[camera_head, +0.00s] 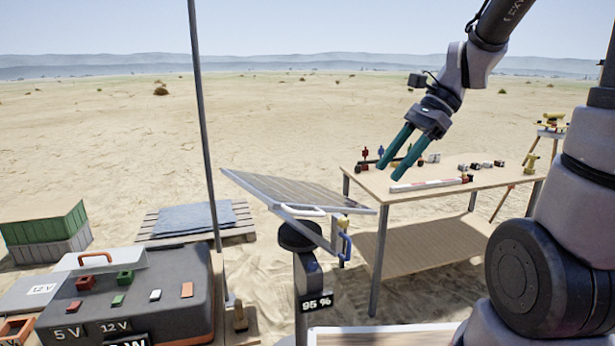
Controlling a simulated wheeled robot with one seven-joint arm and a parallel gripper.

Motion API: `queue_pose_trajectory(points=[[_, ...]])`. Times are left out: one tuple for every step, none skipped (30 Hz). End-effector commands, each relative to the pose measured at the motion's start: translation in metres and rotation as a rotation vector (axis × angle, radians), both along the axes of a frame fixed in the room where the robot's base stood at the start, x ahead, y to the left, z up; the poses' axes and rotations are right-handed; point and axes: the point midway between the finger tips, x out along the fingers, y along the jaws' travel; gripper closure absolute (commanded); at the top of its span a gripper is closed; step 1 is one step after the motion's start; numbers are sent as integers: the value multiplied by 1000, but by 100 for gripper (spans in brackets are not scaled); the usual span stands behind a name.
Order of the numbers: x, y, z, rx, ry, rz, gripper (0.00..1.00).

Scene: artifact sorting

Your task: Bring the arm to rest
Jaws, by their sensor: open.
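My gripper (391,170) hangs in the air at the upper right of centre, at the end of my arm (468,65). Its two long teal fingers point down and to the left. They are apart, with nothing between them. In the picture the fingertips are just above the solar panel's right end and in front of the left end of the wooden table (508,181). No contact with either shows.
A tilted solar panel (290,190) stands on a post with a "95 %" display (317,302). A grey case (150,290) is at lower left, green and grey crates (45,235) behind it. A thin pole (203,120) rises left of centre. Small objects lie on the table.

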Motion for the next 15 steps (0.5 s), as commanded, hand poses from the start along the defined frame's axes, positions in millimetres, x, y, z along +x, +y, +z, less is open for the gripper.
queue_pose_trajectory(points=[[-5,-7,11,-46,-115,61,50],[-8,-12,15,-76,-178,98,50],[-11,-18,22,-117,-261,149,50],[-14,-23,27,-148,-322,186,50],[-16,-28,32,-181,-384,223,50],[-19,-34,40,-227,-465,274,50],[-21,-39,45,-261,-524,310,50],[-23,-44,51,-296,-581,346,50],[-25,-50,58,-344,-654,391,50],[-27,-54,64,-378,-704,423,50],[-29,-58,69,-411,-748,453,50],[-31,-62,75,-452,-804,489,50],[-32,-65,80,-482,-841,514,50],[-34,-68,84,-508,-873,535,50],[-35,-71,89,-540,-911,561,50]])
